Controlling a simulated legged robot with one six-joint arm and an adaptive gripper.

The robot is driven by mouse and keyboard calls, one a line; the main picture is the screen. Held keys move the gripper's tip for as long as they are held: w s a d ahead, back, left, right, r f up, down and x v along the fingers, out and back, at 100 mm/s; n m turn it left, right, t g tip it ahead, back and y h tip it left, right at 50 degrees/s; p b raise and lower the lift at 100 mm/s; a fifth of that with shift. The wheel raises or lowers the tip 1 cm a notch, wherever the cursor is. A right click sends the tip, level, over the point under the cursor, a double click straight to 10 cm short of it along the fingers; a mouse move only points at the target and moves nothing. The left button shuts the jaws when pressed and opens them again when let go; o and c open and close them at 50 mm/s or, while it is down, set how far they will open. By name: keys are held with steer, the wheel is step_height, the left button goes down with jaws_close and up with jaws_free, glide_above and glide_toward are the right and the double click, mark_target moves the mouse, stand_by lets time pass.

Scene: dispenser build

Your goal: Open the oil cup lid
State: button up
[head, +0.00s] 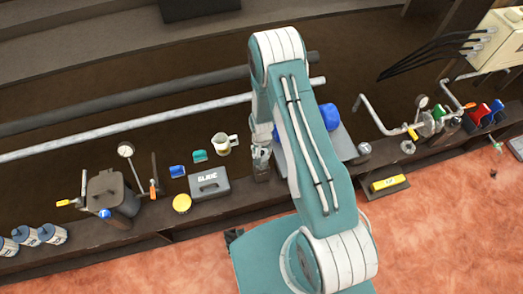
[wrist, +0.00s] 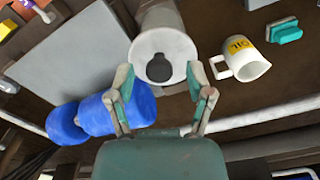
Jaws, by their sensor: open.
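A pale grey cylindrical cup with a white round top (wrist: 178,42) stands at the upper middle of the wrist view. A dark round piece (wrist: 159,68) with a short tab sits on that top and looks like the lid, lying flat. My gripper (wrist: 160,76) is open, with one finger on either side of the white top and nothing held. I cannot tell whether the fingers touch it. In the head view my gripper (head: 262,152) is above the bench and largely hides the cup. A white mug labelled OIL (wrist: 243,58) stands just right of it; the mug also shows in the head view (head: 222,146).
A blue rounded object (wrist: 125,108) and a grey panel (wrist: 65,55) lie left of the gripper in the wrist view. A teal block (wrist: 284,32) is beyond the mug. In the head view a grey case (head: 209,184) and yellow disc (head: 182,203) stand left of the gripper.

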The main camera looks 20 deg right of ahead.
jaws_close()
